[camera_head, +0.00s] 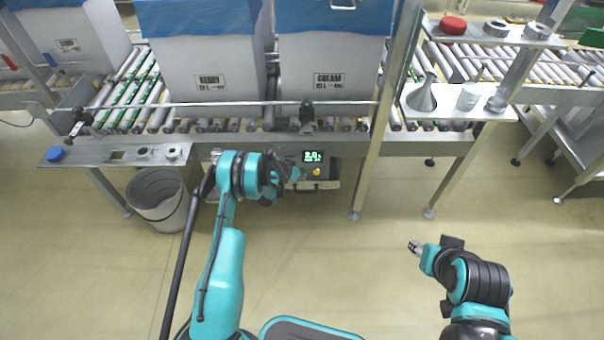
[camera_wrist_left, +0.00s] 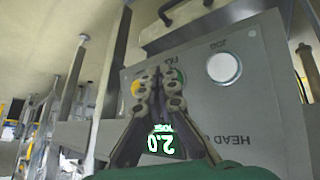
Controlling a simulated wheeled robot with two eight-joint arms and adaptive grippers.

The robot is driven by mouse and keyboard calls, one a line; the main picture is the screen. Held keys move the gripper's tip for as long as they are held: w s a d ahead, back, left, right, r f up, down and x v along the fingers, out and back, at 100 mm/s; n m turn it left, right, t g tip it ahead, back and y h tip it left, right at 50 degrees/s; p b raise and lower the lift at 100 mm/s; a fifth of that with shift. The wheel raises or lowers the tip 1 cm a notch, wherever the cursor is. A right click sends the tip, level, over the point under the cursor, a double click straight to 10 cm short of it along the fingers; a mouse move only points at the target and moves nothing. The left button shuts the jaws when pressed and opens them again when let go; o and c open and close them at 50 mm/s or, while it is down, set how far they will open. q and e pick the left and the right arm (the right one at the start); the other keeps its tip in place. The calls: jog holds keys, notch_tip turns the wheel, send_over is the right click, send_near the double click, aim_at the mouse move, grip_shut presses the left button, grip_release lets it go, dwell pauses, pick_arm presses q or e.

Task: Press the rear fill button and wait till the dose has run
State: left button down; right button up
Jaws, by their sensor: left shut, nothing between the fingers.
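A grey control panel carries a green-lit display (camera_head: 313,156) reading 2.0, under the conveyor's front edge. The display also shows in the left wrist view (camera_wrist_left: 160,143), upside down. There a green button (camera_wrist_left: 181,76) beside a partly hidden label that looks like FILL sits behind my fingertips, mostly covered. A yellow button (camera_wrist_left: 136,88) and a white button (camera_wrist_left: 223,68) marked JOG flank it. My left gripper (camera_wrist_left: 160,74) is shut and empty, its tips over the green button; contact cannot be told. It also shows in the head view (camera_head: 292,174). My right gripper (camera_head: 414,247) hangs over open floor.
Two blue-topped grey boxes, marked BERRY (camera_head: 211,82) and CREAM (camera_head: 328,80), stand on the roller conveyor (camera_head: 180,125). A metal post (camera_head: 372,150) rises right of the panel. A grey bin (camera_head: 157,192) stands at left. A side shelf (camera_head: 455,105) holds a funnel. The floor at right is clear.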

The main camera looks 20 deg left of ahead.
pick_arm(q)
jog(key=shift+s+d+r, duration=0.15)
jog(key=shift+s+r, duration=0.05)
jog(key=shift+s, duration=0.35)
jog(key=shift+s+d+r, duration=0.2)
jog(key=shift+s+r, duration=0.1)
jog(key=shift+s, duration=0.45)
jog(key=shift+s+d+r, duration=0.25)
jog(key=shift+s, duration=0.55)
jog(key=shift+s+d+r, duration=0.2)
jog(key=shift+s+r, duration=0.1)
jog(key=shift+s, duration=0.45)
jog(key=s+d+r, duration=0.2)
jog(key=s+r, duration=0.7)
jog(key=r, duration=0.1)
jog(key=shift+s+d, duration=0.25)
jog(key=shift+d, duration=0.15)
